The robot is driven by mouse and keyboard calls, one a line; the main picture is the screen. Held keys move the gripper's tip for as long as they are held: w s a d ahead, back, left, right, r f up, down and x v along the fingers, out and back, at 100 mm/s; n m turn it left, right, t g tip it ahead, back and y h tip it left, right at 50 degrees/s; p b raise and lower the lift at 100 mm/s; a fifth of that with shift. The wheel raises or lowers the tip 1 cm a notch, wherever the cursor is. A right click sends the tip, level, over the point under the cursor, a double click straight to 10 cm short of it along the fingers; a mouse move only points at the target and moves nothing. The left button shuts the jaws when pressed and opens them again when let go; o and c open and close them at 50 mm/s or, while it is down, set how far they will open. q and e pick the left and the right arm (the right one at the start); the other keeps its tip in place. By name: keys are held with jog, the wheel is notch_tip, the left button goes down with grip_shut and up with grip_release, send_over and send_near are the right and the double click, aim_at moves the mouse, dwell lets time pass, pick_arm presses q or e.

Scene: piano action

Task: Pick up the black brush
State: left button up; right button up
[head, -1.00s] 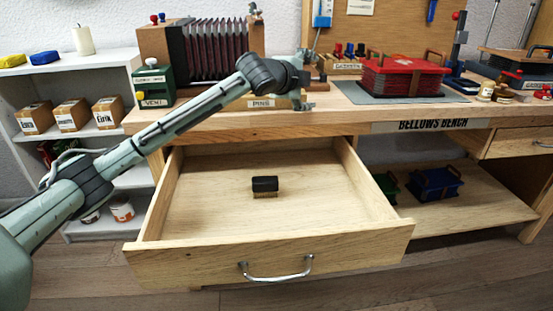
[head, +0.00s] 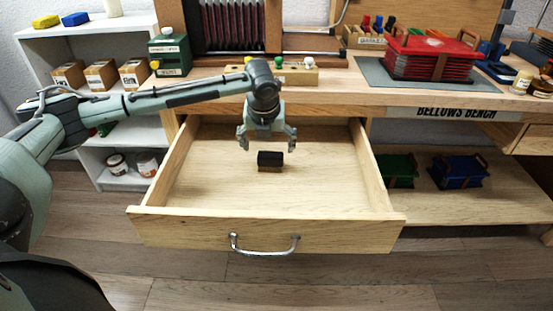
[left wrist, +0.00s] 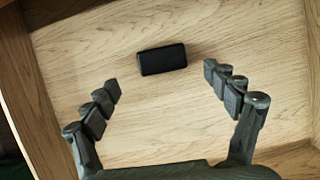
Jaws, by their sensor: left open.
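The black brush (head: 270,158) lies in the open wooden drawer (head: 215,228), with light brown bristles under its black top. My left gripper (head: 267,146) points down into the drawer, open and empty, just above and behind the brush in the head view. In the left wrist view the brush (left wrist: 162,59) lies just beyond the fingertips, roughly centred between the two open fingers (left wrist: 161,80). The fingers do not touch it. My right gripper is not in view.
The drawer walls surround the brush, and the rest of the drawer floor is empty. The bench top (head: 330,90) stands above the drawer's back. A pin rack (head: 300,76) and a red box (head: 430,57) stand on the bench. Green and blue boxes sit on the lower shelf.

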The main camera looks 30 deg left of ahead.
aim_at(270, 156)
pick_arm(q)
jog(key=x, duration=0.7)
jog(key=shift+w+f+b, duration=0.15)
jog(key=shift+b, duration=0.15)
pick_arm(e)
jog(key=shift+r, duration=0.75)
pick_arm(q)
jog(key=shift+c, duration=0.3)
jog(key=c, duration=1.2)
